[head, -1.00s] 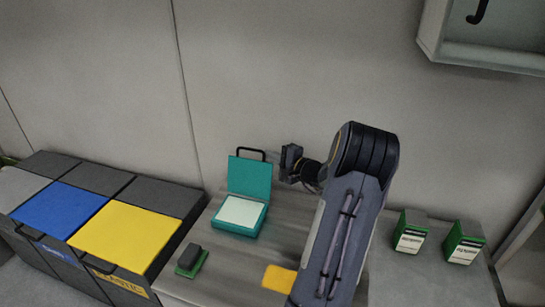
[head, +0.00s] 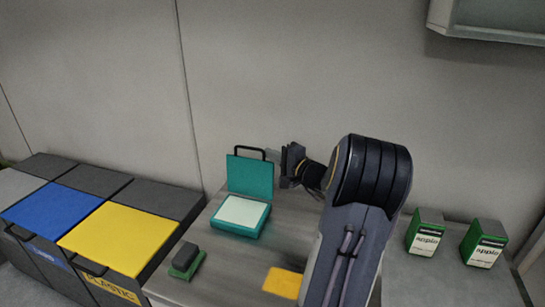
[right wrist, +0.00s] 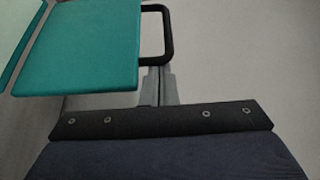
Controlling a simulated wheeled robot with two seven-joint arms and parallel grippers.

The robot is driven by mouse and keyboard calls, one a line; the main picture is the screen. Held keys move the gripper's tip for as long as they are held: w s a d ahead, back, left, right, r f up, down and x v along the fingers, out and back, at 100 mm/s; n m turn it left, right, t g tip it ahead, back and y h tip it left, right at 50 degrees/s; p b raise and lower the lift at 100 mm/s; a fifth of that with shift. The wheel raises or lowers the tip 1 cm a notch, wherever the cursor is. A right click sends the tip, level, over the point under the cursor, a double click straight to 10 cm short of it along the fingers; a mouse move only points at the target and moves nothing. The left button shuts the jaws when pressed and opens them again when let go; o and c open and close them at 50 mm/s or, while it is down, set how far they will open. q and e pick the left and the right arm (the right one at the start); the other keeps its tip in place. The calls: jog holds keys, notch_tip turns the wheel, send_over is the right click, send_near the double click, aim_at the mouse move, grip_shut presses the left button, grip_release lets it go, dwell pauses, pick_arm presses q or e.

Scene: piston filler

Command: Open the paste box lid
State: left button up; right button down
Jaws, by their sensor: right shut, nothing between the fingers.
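The paste box (head: 236,230) is a teal box with a pale white inside, on the grey counter in the head view. Its teal lid (head: 250,177) stands upright at the back, with a black handle (head: 249,151) on its top edge. My right gripper (head: 272,155) is just right of the lid, near the handle, and partly hidden behind the lid. In the right wrist view the lid (right wrist: 85,50) and its black handle (right wrist: 168,35) lie just ahead of my right gripper (right wrist: 158,85), whose narrow fingers are together and empty. My left gripper is out of view.
A dark sponge-like block on a green base (head: 187,259) and a yellow square (head: 283,282) lie on the counter (head: 225,280). Two green apple boxes (head: 426,232) (head: 484,243) stand right of my arm. Bins with blue and yellow lids (head: 120,237) are at left. A wall cabinet (head: 490,20) hangs above right.

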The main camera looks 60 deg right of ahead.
jog(key=s+a, duration=0.1)
jog(key=s, duration=0.6)
jog(key=shift+s+a+p, duration=0.25)
jog(key=shift+s+p, duration=0.1)
